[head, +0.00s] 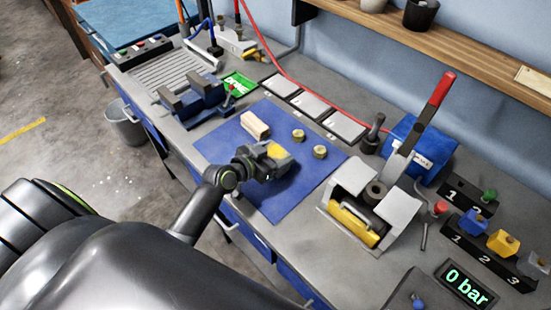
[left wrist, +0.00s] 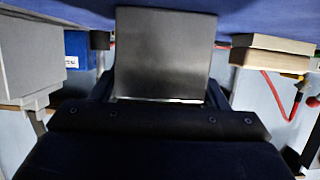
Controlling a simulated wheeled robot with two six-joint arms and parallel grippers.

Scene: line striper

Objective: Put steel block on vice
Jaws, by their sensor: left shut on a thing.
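The steel block (left wrist: 165,50) is a plain grey block, large in the left wrist view. My left gripper (head: 270,160) is shut on it over the blue mat in the head view, where the gripper mostly hides it. I cannot tell whether the block touches the mat. The vice (head: 202,106) is blue with grey jaws and stands on the bench beyond the mat's upper left edge, up and left of my gripper. No block shows between its jaws. My right gripper is not in view.
A pale wooden block (head: 255,125) and two brass nuts (head: 298,135) (head: 320,152) lie on the blue mat (head: 222,150). The wooden block lies between my left gripper and the vice. A press with a red-tipped lever (head: 430,110) stands at right.

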